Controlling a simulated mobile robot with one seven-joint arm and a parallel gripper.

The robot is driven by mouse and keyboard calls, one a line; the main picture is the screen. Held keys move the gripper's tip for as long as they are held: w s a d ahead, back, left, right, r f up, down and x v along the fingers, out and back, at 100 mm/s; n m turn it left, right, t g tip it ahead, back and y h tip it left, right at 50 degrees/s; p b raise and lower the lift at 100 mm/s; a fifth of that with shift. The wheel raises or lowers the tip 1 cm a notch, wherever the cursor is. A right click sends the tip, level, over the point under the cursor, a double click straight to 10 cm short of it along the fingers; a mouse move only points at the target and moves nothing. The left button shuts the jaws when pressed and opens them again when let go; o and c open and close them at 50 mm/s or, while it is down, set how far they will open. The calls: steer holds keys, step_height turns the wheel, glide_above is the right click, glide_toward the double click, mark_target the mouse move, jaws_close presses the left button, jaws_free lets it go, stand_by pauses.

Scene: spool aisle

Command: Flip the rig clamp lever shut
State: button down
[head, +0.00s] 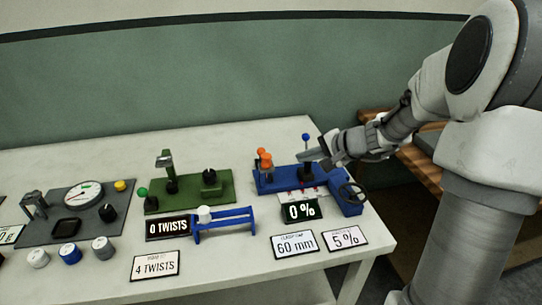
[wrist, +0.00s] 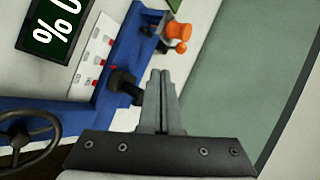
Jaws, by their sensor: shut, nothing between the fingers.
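The blue rig (head: 268,186) stands at the right end of the white table. An upright lever with a blue ball knob (head: 306,137) rises from it, and I take this as the clamp lever. A black piece (wrist: 124,82) on the rig lies just left of my fingers in the wrist view; I cannot tell whether it belongs to the lever. My gripper (head: 302,155) is shut and empty, above the rig and close to the lever. Its fingers (wrist: 162,76) lie together in the wrist view. Whether they touch the lever is unclear. The blue knob cannot be made out in the wrist view.
Orange parts (head: 265,160) stand at the rig's left end, and a black handwheel (head: 352,193) at its right. A "0 %" display (head: 300,211) and cards reading "60 mm" (head: 294,244) and "5 %" (head: 345,237) are in front. A green fixture (head: 221,188) stands left.

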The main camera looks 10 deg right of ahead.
steer(key=b+x, duration=0.1)
steer(key=x, duration=0.9)
steer(key=shift+s, duration=0.15)
steer(key=shift+w+a+r, duration=0.25)
steer(key=shift+w+a, duration=0.5)
steer(key=shift+w, duration=0.35)
steer(key=shift+w+a+r, duration=0.1)
steer(key=shift+w+a, duration=0.3)
steer(key=shift+w, duration=0.3)
steer(key=shift+r+p, duration=0.2)
steer(key=shift+p, duration=0.7)
